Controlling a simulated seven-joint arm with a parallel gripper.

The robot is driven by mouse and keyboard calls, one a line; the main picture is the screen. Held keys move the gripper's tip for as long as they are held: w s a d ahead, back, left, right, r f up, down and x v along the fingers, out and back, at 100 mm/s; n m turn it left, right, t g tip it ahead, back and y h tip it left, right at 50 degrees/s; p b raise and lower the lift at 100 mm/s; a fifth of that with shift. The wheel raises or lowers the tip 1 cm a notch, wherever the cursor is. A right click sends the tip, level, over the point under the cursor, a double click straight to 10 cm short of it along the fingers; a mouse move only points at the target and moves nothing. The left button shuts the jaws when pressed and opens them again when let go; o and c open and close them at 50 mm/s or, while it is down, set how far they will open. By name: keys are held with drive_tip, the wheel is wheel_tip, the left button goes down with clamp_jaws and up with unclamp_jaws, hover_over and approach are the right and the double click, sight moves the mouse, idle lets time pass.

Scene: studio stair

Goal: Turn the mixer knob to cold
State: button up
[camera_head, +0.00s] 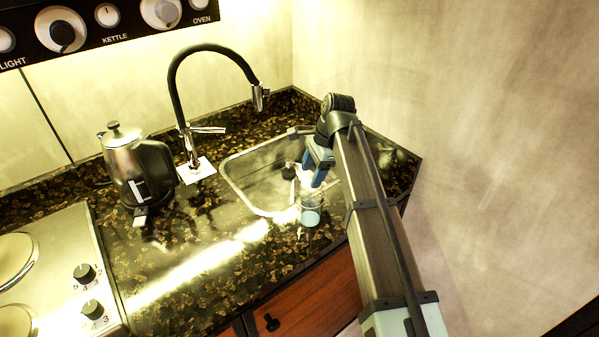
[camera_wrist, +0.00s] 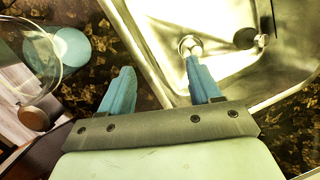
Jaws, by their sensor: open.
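The mixer tap (camera_head: 178,90) stands at the back of the counter, with a black arched hose and a chrome spout hanging toward the sink. Its chrome knob, a thin lever (camera_head: 208,130), sticks out to the right from the tap's base, roughly level. My gripper (camera_head: 313,182) is over the sink's right side, well to the right of the lever and apart from it. In the wrist view my gripper (camera_wrist: 158,72) has its two blue fingers spread with nothing between them. The tap and lever do not show in the wrist view.
The sink (camera_head: 252,178) lies between lever and gripper; its drain (camera_wrist: 190,46) shows in the wrist view. A glass (camera_head: 311,213) stands near the sink's front edge. A kettle (camera_head: 128,165) stands left of the tap, and a hob (camera_head: 60,262) is at the left.

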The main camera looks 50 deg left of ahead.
sight(194, 162)
drive_tip(key=shift+w+d, duration=0.3)
drive_tip(key=shift+w, duration=0.15)
drive_tip(key=shift+s+a, duration=0.1)
drive_tip(key=s+a+r+n+t+y, duration=0.1)
drive_tip(key=s+a+r+n, duration=0.35)
drive_tip(key=s, duration=0.45)
drive_tip(key=s+a+r+n, duration=0.4)
drive_tip(key=s+a+r, duration=0.15)
drive_tip(key=s, duration=0.35)
drive_tip(key=s+a+r+n+t+y, duration=0.1)
drive_tip(key=s+a+r+n, duration=0.45)
drive_tip(key=s, duration=0.35)
drive_tip(key=a+f+n, duration=0.1)
drive_tip(key=f+n, duration=0.1)
drive_tip(key=f, duration=0.2)
drive_tip(key=a+f+n, duration=0.2)
drive_tip(key=f, duration=0.2)
drive_tip(key=w+a+f+n, duration=0.1)
drive_tip(key=a+f+n, duration=0.1)
drive_tip(key=f+n, duration=0.1)
drive_tip(key=shift+a+f+t, duration=0.15)
drive_tip(key=shift+f+t, duration=0.15)
drive_tip(key=shift+f, duration=0.2)
